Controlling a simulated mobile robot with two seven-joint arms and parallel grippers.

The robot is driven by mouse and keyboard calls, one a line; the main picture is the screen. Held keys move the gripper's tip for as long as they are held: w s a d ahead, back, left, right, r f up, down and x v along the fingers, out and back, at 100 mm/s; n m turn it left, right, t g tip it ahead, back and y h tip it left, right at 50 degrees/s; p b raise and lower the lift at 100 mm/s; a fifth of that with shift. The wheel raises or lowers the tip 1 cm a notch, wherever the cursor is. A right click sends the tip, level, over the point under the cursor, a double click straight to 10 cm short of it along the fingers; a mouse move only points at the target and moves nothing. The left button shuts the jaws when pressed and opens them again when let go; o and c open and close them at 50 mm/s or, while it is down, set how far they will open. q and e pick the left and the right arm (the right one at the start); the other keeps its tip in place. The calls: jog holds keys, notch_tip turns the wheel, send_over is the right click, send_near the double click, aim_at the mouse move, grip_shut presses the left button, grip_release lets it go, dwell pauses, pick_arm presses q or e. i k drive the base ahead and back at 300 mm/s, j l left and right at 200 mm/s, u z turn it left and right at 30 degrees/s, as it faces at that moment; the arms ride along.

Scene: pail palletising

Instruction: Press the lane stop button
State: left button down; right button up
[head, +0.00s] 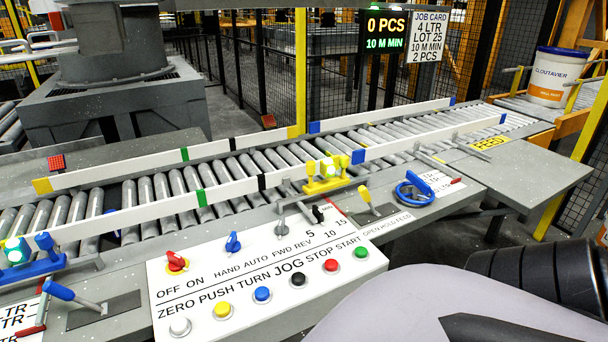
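A white control panel (250,270) sits in front of the roller lane. Its front row holds a white button (180,326), a yellow button (222,310), a blue button (262,294), a black button (297,279), a red button (330,265) and a green button (361,252). The printed row reads ZERO, PUSH, TURN, JOG, STOP, START; the red button lines up with STOP. The red button stands clear, with nothing over it. Whether any button is pressed cannot be told. Neither gripper is in view.
Above the buttons are a red knob (175,260), a blue knob (233,243) and levers. The roller lane (260,163) is empty of pails. A white pail (554,77) stands at far right. The display (385,32) reads 0 PCS. A blue-ringed fixture (413,190) lies right.

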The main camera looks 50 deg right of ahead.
aim_at(332, 265)
jog(key=z, duration=1.35)
